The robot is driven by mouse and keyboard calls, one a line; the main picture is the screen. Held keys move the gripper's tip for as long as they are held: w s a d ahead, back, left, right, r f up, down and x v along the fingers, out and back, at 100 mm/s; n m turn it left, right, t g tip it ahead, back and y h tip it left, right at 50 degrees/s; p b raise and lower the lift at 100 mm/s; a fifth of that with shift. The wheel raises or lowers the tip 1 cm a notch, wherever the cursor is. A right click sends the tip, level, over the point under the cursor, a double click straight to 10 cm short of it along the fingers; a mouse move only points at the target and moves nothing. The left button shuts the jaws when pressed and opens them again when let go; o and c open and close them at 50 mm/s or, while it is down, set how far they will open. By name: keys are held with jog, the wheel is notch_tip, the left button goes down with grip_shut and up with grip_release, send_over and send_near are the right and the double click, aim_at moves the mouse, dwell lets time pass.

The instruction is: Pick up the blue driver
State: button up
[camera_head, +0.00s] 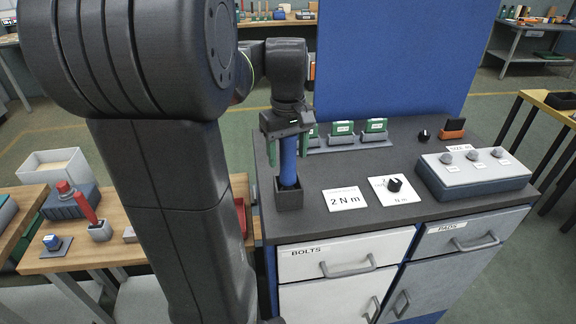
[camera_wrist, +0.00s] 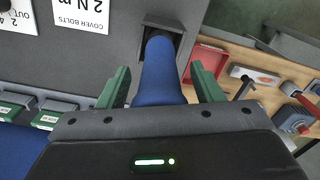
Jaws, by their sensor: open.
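The blue driver (camera_head: 288,160) stands upright in a dark square holder (camera_head: 289,196) at the left front of the dark grey worktop. In the wrist view the blue driver (camera_wrist: 160,72) runs between the two green fingers of my gripper (camera_wrist: 162,88), with its far end in the holder (camera_wrist: 161,38). My gripper (camera_head: 287,140) is open, above the holder and around the upper part of the driver. A gap shows on each side between driver and fingers in the wrist view. The driver's top is hidden by the gripper body.
On the worktop (camera_head: 330,170) stand a "2 N m" card (camera_head: 345,199), a black knob (camera_head: 394,184), a grey box with knobs (camera_head: 475,172) and green items (camera_head: 375,127) at the back. A blue panel (camera_head: 390,60) rises behind. A wooden bench (camera_head: 120,225) with a red driver (camera_head: 86,207) lies left.

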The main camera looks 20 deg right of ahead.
jog(key=shift+f, duration=0.1)
jog(key=shift+c, duration=0.2)
jog(key=c, duration=1.2)
